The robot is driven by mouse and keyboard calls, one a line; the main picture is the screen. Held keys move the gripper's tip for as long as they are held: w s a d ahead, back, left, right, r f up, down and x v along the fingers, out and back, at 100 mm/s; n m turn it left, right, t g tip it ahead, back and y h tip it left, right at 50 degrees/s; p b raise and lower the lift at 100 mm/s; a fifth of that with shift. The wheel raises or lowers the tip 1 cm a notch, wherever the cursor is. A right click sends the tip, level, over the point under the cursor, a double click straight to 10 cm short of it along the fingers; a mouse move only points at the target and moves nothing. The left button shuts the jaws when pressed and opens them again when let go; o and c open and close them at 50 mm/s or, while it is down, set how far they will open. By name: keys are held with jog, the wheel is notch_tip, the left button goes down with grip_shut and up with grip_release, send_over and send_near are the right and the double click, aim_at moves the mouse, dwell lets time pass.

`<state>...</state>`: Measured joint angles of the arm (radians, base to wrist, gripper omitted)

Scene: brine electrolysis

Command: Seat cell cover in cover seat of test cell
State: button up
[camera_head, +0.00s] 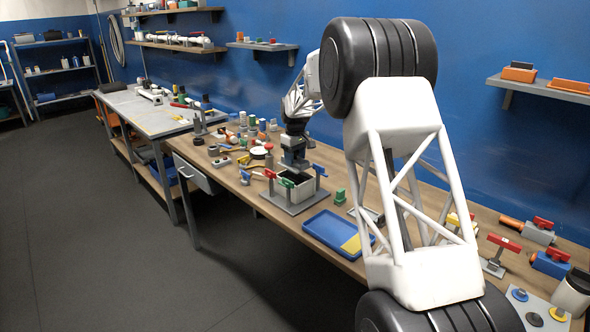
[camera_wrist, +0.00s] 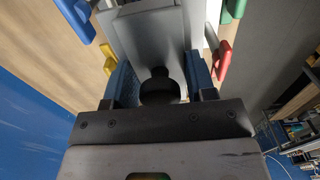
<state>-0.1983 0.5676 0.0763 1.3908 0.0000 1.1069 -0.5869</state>
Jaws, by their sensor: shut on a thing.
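My gripper (camera_head: 294,163) is above the test cell (camera_head: 295,190), a pale open-topped box on a grey base plate on the bench. In the wrist view my gripper (camera_wrist: 160,85) is shut on the dark round knob of the cell cover (camera_wrist: 148,38), a flat grey plate. The cover's far part shows beyond the knob; its near part is hidden by my gripper. Red, green and blue clamp handles stand around the cell. The cover appears above the cell and apart from the seat, but the gap is hard to judge.
A blue tray (camera_head: 338,232) with a yellow patch lies right of the cell, near a small green block (camera_head: 340,197). Several small parts crowd the bench to the left. The red handle (camera_head: 269,174) and blue handle (camera_head: 320,170) stand close to my gripper.

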aim_at(295, 168)
jog(key=shift+f, duration=0.1)
jog(key=shift+f, duration=2.4)
jog(key=shift+f, duration=0.1)
jog(key=o, duration=1)
notch_tip(295, 168, up, 12)
jog(key=shift+r, duration=0.1)
